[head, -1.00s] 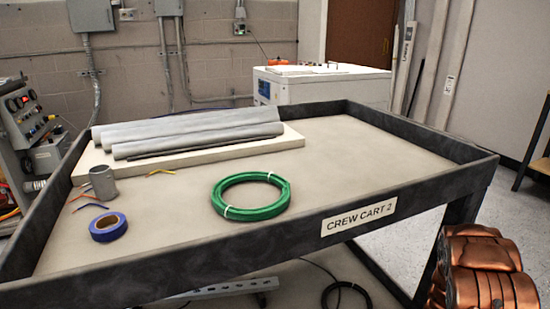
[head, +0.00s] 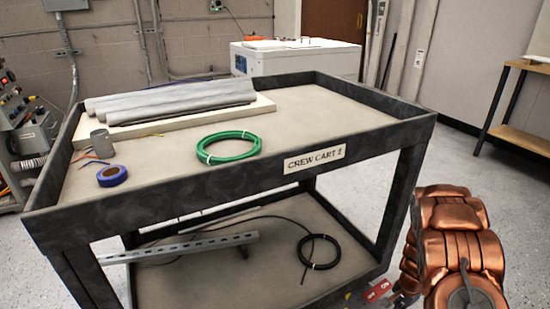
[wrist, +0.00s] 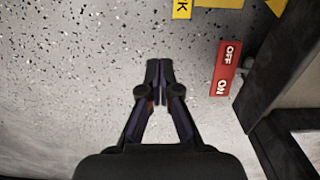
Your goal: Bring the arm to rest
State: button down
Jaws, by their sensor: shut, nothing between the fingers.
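My gripper (wrist: 158,66) shows in the wrist view with its two fingers together and nothing between them. It is over the speckled grey floor (wrist: 80,70), beside a dark cart leg and a red OFF/ON piece (wrist: 227,68), apart from both in the picture. In the head view, my copper-coloured arm (head: 460,235) is at the lower right, beside the cart. I cannot make out the gripper's fingers there.
The dark-framed cart (head: 230,190) bears a green coil (head: 228,147), blue tape (head: 112,176), a grey cup (head: 101,141) and grey rolls (head: 170,101). Its lower shelf holds a black cable (head: 320,266) and a metal channel (head: 190,246). Yellow pieces (wrist: 182,8) lie ahead.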

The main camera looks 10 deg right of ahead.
jog(key=s+a+r+n+p, duration=0.15)
jog(key=a+r+p, duration=0.5)
jog(key=r, duration=0.85)
jog(key=s+a+r+n+p, duration=0.1)
jog(key=a+r+n+p, duration=0.4)
jog(key=r, duration=1)
jog(key=s+a+r+p, duration=0.1)
jog(key=a+r+p, duration=0.65)
jog(key=r, duration=0.75)
jog(key=s+a+r+n+p, duration=0.2)
jog(key=s+a+r+p, duration=0.2)
jog(key=r, duration=0.6)
jog(key=s+a+r+n+g+p, duration=0.1)
jog(key=s+a+r+n+p, duration=0.2)
jog(key=s+r+p, duration=0.6)
jog(key=s+a+r+n+p, duration=0.2)
jog(key=s+a+r+p, duration=0.3)
jog(key=r, duration=0.6)
jog(key=shift+s+a+r+n+g+p, duration=0.35)
jog(key=shift+s+r+g+p, duration=0.05)
jog(key=shift+s+p, duration=0.85)
